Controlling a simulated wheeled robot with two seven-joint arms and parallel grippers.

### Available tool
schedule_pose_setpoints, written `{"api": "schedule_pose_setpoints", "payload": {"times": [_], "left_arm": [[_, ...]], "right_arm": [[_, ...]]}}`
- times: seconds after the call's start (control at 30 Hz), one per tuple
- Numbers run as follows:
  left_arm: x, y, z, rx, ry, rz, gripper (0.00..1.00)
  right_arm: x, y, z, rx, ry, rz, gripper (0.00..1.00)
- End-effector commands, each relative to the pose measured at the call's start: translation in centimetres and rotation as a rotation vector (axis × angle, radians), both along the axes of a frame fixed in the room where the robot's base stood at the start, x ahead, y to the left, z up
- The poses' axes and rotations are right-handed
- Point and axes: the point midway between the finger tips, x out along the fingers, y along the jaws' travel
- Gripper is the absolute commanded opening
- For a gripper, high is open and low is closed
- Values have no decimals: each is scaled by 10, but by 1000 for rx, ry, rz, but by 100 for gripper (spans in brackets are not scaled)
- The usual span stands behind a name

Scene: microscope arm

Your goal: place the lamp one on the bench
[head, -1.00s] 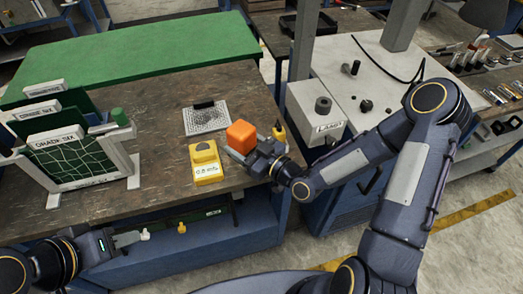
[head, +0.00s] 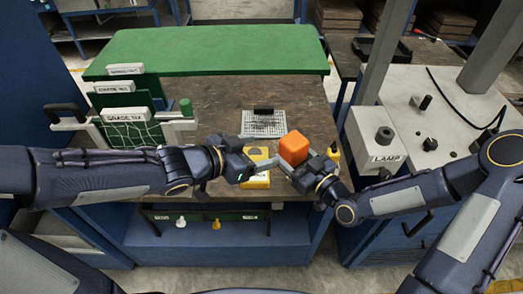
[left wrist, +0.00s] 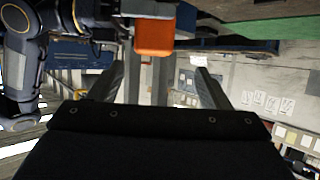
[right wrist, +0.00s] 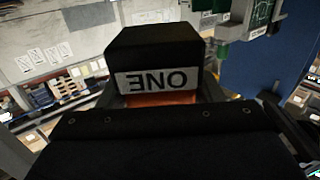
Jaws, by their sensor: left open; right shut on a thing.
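Lamp one, an orange block (head: 294,148) with a black part labelled ONE (right wrist: 155,65) in the right wrist view, is held above the bench (head: 300,95). My right gripper (head: 297,166) is shut on it. The label reads upside down in the right wrist view. My left gripper (head: 266,161) is open and empty, just left of the lamp, with its fingers pointing towards it. The lamp's orange part (left wrist: 154,38) shows beyond the left fingers in the left wrist view. I cannot tell whether they touch.
A yellow device (head: 257,179) sits on the bench, partly hidden behind my left gripper. A gridded pad (head: 263,124) lies behind it. A rack of green panels (head: 130,125) stands left. A grey cabinet with a LAMP box (head: 370,140) is right. The bench's back right is clear.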

Motion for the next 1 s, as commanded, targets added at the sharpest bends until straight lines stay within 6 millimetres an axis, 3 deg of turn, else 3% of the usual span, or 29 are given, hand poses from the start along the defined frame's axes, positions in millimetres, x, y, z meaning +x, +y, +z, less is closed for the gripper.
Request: {"api": "schedule_pose_setpoints", "payload": {"times": [0.27, 0.7, 1.0], "left_arm": [[7, -27, -6, -34, -7, -57, 71], [52, -84, -37, -26, -8, -54, 71], [65, -99, -45, -27, -10, -51, 71]], "right_arm": [[0, 0, 1, 1, -2, 0, 30], [0, 0, 1, 1, -2, 1, 30], [0, 1, 1, 1, -3, 2, 30]]}}
